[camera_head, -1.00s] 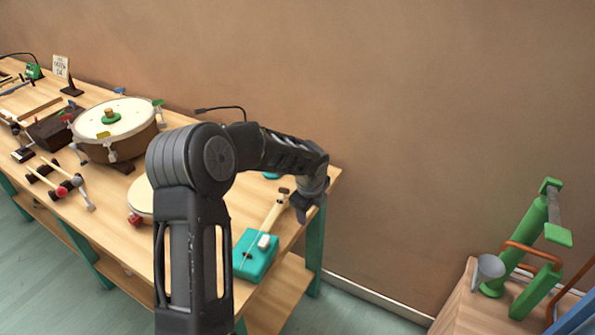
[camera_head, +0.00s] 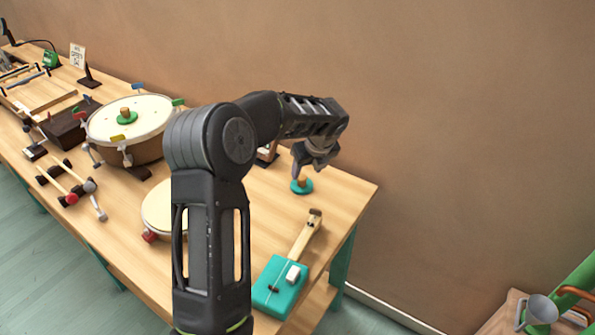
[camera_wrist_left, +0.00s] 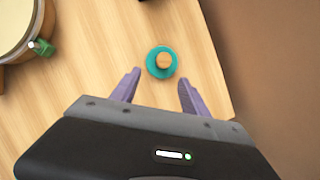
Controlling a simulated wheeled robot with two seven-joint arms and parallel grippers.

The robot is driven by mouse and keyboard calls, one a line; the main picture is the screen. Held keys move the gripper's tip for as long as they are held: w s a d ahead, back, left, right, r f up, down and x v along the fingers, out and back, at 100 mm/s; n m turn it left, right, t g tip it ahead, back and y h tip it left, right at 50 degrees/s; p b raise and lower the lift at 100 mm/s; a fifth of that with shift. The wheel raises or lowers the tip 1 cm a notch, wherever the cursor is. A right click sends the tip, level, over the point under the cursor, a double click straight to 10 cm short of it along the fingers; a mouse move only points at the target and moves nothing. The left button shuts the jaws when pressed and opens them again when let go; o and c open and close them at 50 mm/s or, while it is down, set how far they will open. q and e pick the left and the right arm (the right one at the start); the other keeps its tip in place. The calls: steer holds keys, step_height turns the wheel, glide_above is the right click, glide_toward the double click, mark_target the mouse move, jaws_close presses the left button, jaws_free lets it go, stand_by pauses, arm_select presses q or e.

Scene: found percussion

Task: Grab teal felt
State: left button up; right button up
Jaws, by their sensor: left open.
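In the left wrist view the teal felt (camera_wrist_left: 150,66) sits just ahead of and between my fingertips. My left gripper (camera_head: 314,165) is above it in the head view, pointing down. In the left wrist view my left gripper (camera_wrist_left: 158,76) is open with nothing between its fingers. My right gripper is not in view.
A teal box instrument with a wooden neck (camera_head: 281,284) lies near the table's right end. A drum (camera_head: 136,120) with a green felt (camera_head: 125,118) on top stands to the left. Mallets (camera_head: 70,190) lie at the front. The table (camera_head: 345,194) is clear around the teal felt.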

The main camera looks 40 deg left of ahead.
mark_target(303, 177)
arm_select(q)
steer(key=shift+w+a+f, duration=0.25)
steer(key=shift+a+f, duration=0.2)
steer(key=shift+f, duration=0.1)
steer(key=shift+w+a+f, duration=0.25)
steer(key=shift+a+f, duration=0.2)
steer(key=shift+f, duration=0.1)
steer(key=p+x, duration=0.1)
steer(key=x, duration=0.4)
steer(key=shift+w+f, duration=0.1)
steer(key=shift+w, duration=0.15)
jaws_close()
stand_by(0.6)
